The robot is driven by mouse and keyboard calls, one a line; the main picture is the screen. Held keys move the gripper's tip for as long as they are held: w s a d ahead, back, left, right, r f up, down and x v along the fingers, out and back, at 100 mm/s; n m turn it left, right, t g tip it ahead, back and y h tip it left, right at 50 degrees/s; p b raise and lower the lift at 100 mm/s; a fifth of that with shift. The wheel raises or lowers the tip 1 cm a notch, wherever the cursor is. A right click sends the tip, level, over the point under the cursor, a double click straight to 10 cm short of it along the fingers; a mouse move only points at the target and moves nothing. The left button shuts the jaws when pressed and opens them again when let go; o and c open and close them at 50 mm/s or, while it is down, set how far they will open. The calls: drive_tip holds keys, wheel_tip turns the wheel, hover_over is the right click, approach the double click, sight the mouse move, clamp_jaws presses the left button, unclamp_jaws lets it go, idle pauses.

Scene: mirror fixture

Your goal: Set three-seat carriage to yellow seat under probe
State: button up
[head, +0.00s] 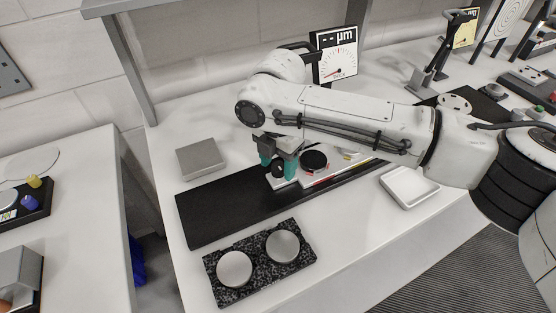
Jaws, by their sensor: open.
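The carriage (318,175), a light plate with coloured marks, sits on a long black base (220,208). A dark round disc (314,160) lies on it, with a red mark below and a yellow patch (347,154) further right, partly hidden by my arm. My gripper (279,173), with teal fingers, is open at the carriage's left end. A dark knob (279,168) shows between the fingers; I cannot tell whether they touch it. A dial gauge (336,62) reading "-- µm" stands behind my arm. The probe tip and which seat is under it are hidden.
A grey block (201,158) stands left of the base. A speckled plate (262,287) with two metal discs lies in front. A white tray (408,186) is at right. A shelf post (131,70) rises at back left. Bare table lies around the speckled plate.

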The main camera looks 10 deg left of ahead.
drive_tip(key=shift+c, duration=0.2)
clamp_jaws()
idle(0.4)
